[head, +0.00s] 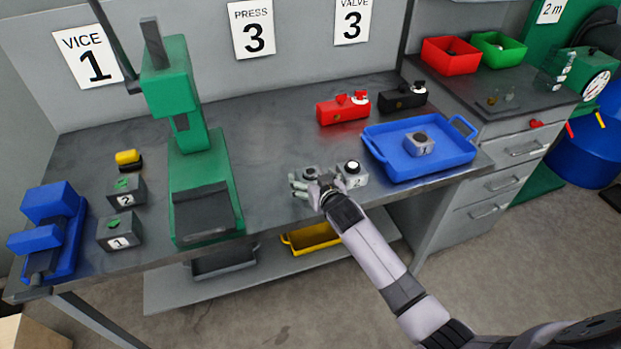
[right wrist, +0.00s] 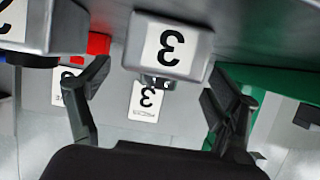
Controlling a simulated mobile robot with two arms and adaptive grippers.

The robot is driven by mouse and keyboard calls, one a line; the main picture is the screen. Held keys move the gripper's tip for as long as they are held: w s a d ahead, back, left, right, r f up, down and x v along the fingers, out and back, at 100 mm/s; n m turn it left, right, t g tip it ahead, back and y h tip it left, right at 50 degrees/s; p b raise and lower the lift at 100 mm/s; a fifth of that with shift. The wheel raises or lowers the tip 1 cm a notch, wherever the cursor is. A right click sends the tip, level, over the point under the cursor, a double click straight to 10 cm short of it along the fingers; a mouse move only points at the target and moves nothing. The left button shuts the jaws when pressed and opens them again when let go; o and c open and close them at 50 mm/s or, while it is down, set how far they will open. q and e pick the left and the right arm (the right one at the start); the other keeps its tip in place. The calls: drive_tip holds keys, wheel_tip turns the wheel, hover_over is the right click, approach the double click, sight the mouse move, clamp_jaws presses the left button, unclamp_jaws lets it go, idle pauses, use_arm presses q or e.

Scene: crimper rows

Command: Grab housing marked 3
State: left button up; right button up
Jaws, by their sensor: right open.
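The grey housing marked 3 (right wrist: 169,47) fills the upper middle of the right wrist view, its label upside down there. In the head view a grey housing (head: 311,172) sits on the bench behind my right gripper (head: 314,184), its label hidden by the gripper. In the right wrist view my right gripper (right wrist: 161,80) is open and empty, with one finger towards each side of the housing. I see no clear contact. A housing marked 2 (head: 352,174) stands just right of it, partly showing in the wrist view (right wrist: 28,28). My left gripper is not in view.
The green press (head: 190,150) stands to the left. A blue tray (head: 375,152) holding another grey housing (head: 419,144) is to the right. A red unit (head: 342,110) and a black unit (head: 402,100) stand behind. Bare bench lies between press and housings.

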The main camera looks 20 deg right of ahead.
drive_tip(key=shift+x, duration=1.2)
drive_tip(key=shift+c, duration=0.5)
